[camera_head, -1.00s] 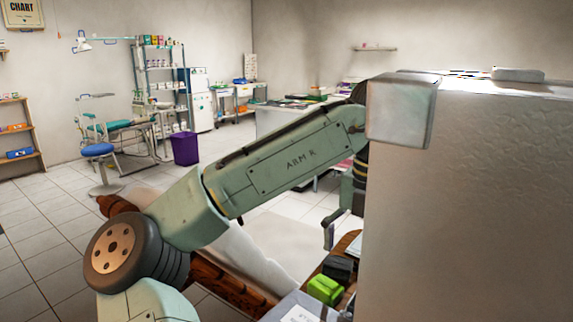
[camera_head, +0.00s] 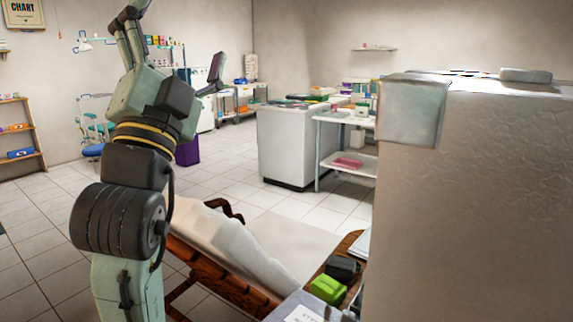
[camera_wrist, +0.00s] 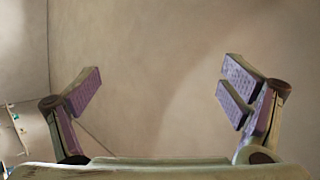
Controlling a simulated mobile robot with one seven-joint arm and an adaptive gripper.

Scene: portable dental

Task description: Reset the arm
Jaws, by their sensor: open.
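My gripper (camera_wrist: 163,88) is open and empty in the wrist view. Its two purple-padded fingers stand wide apart, with only bare wall showing between them. In the head view my arm stands folded upright at the left, with the gripper end (camera_head: 176,42) raised high near the top of the picture. The gripper touches nothing that I can see.
A pale wall block (camera_head: 470,190) fills the right side. A green box (camera_head: 327,289) and a black box (camera_head: 341,268) sit at the lower right beside a draped wooden chair (camera_head: 225,240). A white counter (camera_head: 290,150) stands farther back. The tiled floor (camera_head: 40,220) at left is clear.

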